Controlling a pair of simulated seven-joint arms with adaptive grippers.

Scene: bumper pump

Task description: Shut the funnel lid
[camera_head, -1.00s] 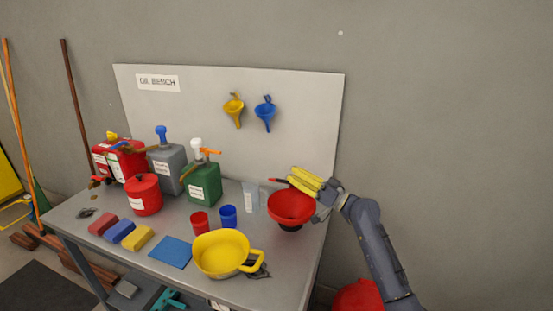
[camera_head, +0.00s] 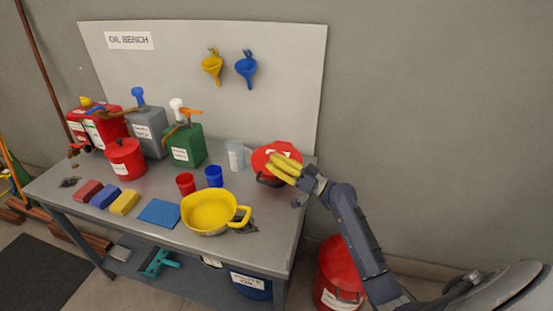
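The red funnel (camera_head: 268,182) stands at the right end of the bench, and only a dark lower part of it shows. Its red lid (camera_head: 272,149), with a small pale label, lies over the bowl and looks flat or nearly so. I cannot tell whether it is fully seated. My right gripper (camera_head: 277,167) has yellow fingers lying close together, with nothing seen between them. The fingers reach over the lid from the right and seem to touch its top; they hide its right part. My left gripper is not in view.
A yellow pan (camera_head: 209,213) with a handle, red (camera_head: 185,184) and blue (camera_head: 214,177) cups, and a clear beaker (camera_head: 235,156) stand left of the funnel. Pump cans (camera_head: 187,146) line the back. A red bin (camera_head: 337,262) stands on the floor beside the bench.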

